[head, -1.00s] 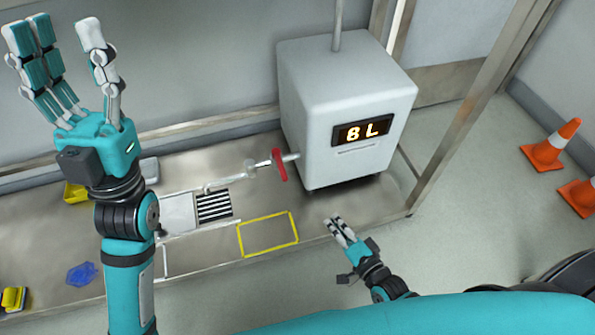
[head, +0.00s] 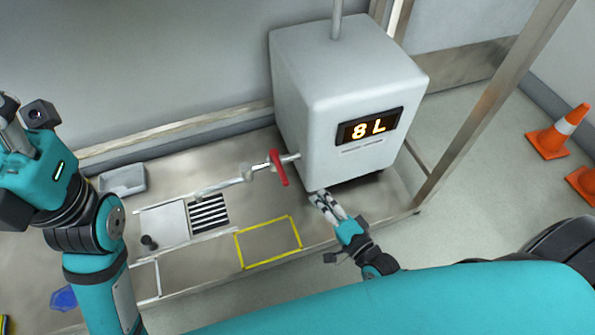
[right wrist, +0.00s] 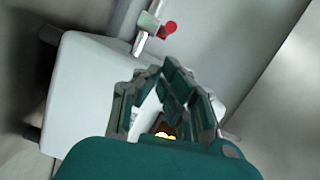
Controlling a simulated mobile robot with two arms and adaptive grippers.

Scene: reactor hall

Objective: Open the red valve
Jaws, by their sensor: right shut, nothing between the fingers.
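The red valve (head: 278,167) is a red lever handle on the grey pipe at the left side of the white tank (head: 340,65). The handle also shows at the top of the right wrist view (right wrist: 168,29). My right gripper (head: 319,196) is shut and empty, below and right of the handle, near the tank's lower front edge and apart from the handle. Its fingers (right wrist: 165,72) also fill the middle of the right wrist view. My left gripper (head: 12,122) is at the left edge of the head view, partly cut off, far from the valve.
The tank's display (head: 370,126) reads 8 L. A yellow outlined rectangle (head: 268,262), a striped drain patch (head: 209,213) and a grey tray (head: 122,180) lie on the bench. A metal post (head: 490,105) stands right of the tank. Orange cones (head: 556,133) stand on the floor.

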